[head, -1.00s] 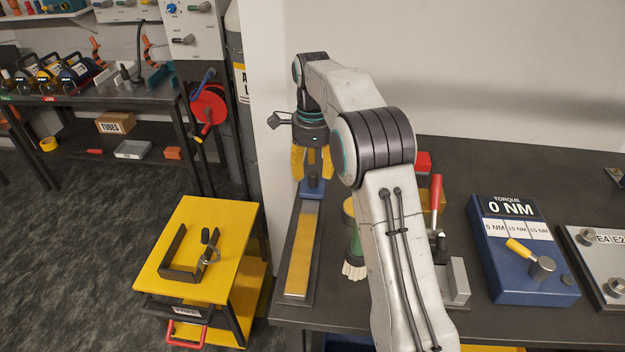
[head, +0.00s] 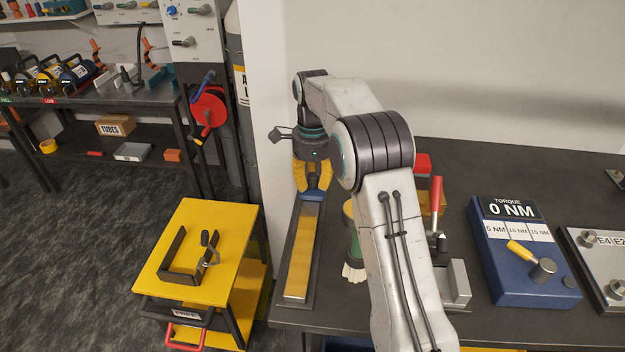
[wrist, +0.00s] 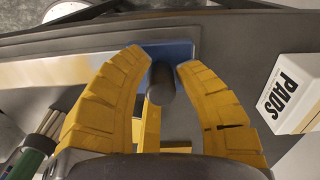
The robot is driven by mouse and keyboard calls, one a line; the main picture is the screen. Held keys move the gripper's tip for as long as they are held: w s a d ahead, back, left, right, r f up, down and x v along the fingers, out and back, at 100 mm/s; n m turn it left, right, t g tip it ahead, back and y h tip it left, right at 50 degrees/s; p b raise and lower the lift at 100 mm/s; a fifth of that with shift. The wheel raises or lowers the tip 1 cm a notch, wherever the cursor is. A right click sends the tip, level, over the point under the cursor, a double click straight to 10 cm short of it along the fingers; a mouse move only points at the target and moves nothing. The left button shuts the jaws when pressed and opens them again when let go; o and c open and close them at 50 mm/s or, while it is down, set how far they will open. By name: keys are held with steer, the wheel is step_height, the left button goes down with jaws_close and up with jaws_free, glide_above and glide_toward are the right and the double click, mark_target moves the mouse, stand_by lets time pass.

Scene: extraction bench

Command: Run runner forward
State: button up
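The runner is a small blue block (head: 312,196) with a dark upright knob, at the far end of a long rail (head: 301,255) with a yellow strip. The blue block also shows in the wrist view (wrist: 178,50), with its round dark knob (wrist: 162,84) toward me. My gripper (head: 313,184) is over the runner, pointing down. Its two yellow fingers, seen in the wrist view (wrist: 164,62), curve in on both sides of the knob, tips seemingly against it. The exact contact is hard to see.
A white PADS box (wrist: 290,93) stands close beside the rail. A red-handled lever (head: 436,205) and a blue torque box (head: 525,260) are to the right. A yellow cart (head: 195,250) stands left of the bench.

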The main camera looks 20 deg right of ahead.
mark_target(298, 279)
jaws_close()
steer(key=shift+s, duration=0.1)
steer(key=shift+s+a+f+b, duration=0.1)
steer(key=shift+s+f+b, duration=0.05)
steer(key=shift+b, duration=0.15)
steer(key=s+a+b, duration=0.3)
steer(key=s, duration=0.4)
steer(key=s+a+b, duration=0.3)
steer(key=s, duration=0.4)
steer(key=s+a+b, duration=0.3)
steer(key=s+b, duration=0.1)
steer(key=s, duration=0.4)
